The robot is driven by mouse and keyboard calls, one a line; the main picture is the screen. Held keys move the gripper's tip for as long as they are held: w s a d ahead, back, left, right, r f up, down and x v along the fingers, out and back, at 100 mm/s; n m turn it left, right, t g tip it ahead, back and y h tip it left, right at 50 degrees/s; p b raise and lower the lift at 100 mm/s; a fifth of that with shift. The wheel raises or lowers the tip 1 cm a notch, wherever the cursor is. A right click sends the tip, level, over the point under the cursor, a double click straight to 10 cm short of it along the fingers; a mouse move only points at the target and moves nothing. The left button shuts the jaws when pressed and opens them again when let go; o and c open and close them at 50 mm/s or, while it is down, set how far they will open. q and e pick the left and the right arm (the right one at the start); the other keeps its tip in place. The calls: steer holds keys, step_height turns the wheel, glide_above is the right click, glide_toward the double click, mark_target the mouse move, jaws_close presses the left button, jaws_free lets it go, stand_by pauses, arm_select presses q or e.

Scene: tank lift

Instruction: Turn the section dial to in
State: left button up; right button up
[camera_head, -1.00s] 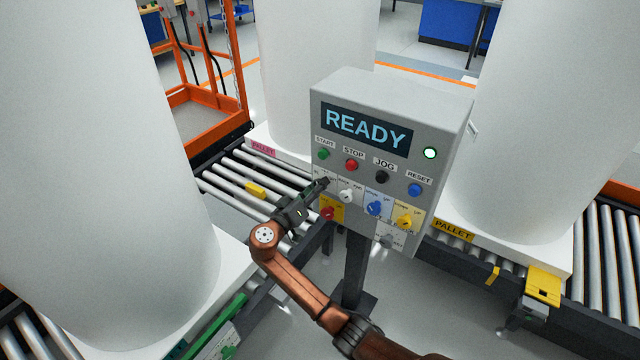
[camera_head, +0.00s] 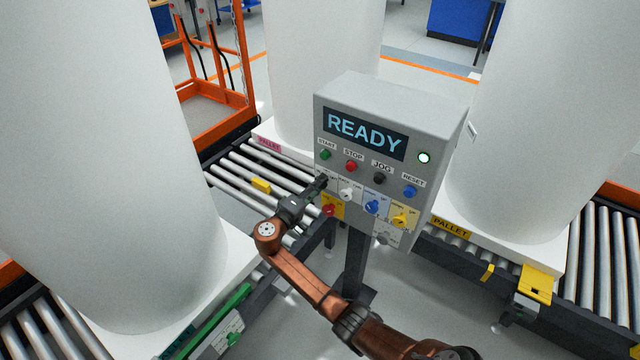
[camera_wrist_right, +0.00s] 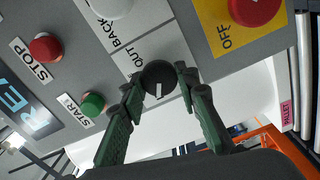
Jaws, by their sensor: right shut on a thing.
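The grey control panel (camera_head: 330,115) stands in the middle on a dark post, its screen reading READY. In the right wrist view, a round black dial (camera_wrist_right: 158,76) with a white mark sits beside an OUT label (camera_wrist_right: 137,62). I take it to be the section dial; its other label is hidden. My right gripper (camera_head: 322,181) reaches the panel's lower left. Its two green fingers (camera_wrist_right: 158,88) are closed on the black dial's sides. My left gripper is not in view.
Close by are a white knob (camera_head: 347,194), a blue knob (camera_head: 372,207), a yellow knob (camera_head: 400,219) and a red OFF knob (camera_head: 329,210). START (camera_head: 326,154) and STOP (camera_head: 351,166) buttons sit above. Large white tanks (camera_head: 105,170) on roller conveyors (camera_head: 255,175) surround the panel.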

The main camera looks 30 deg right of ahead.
stand_by(0.4)
steer(key=o, duration=1)
steer(key=shift+w+a, duration=0.1)
steer(key=shift+o, duration=0.8)
steer(key=v, duration=1.2)
